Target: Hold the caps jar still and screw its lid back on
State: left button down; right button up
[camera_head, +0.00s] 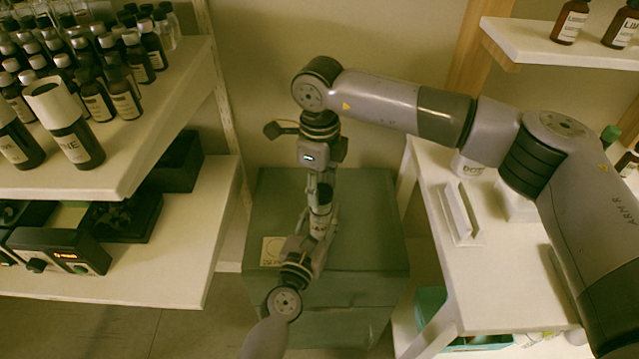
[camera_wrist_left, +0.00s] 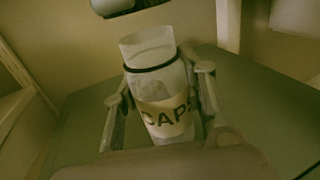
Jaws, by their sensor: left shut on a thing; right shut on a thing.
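The caps jar (camera_wrist_left: 166,112), pale with a label reading CAPS, stands between the two fingers of my left gripper (camera_wrist_left: 160,98). The gripper is shut on its body. The jar's clear neck with a dark ring shows with no lid on it. In the head view the jar (camera_head: 319,224) is partly hidden by my left gripper (camera_head: 316,233). My right gripper (camera_head: 321,184) points down above the jar, shut on the dark lid (camera_head: 323,195). A grey, dark-rimmed piece, apparently this lid (camera_wrist_left: 113,6), shows above the jar, with a gap between.
The green cabinet top (camera_head: 370,235) lies below, with a pale square marked with a circle (camera_head: 272,250) on it. Shelves of bottles (camera_head: 75,140) stand at left. A white shelf (camera_head: 490,270) with a white block stands at right.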

aim_at(321, 219)
jog(key=shift+f, duration=0.9)
jog(key=shift+f, duration=0.6)
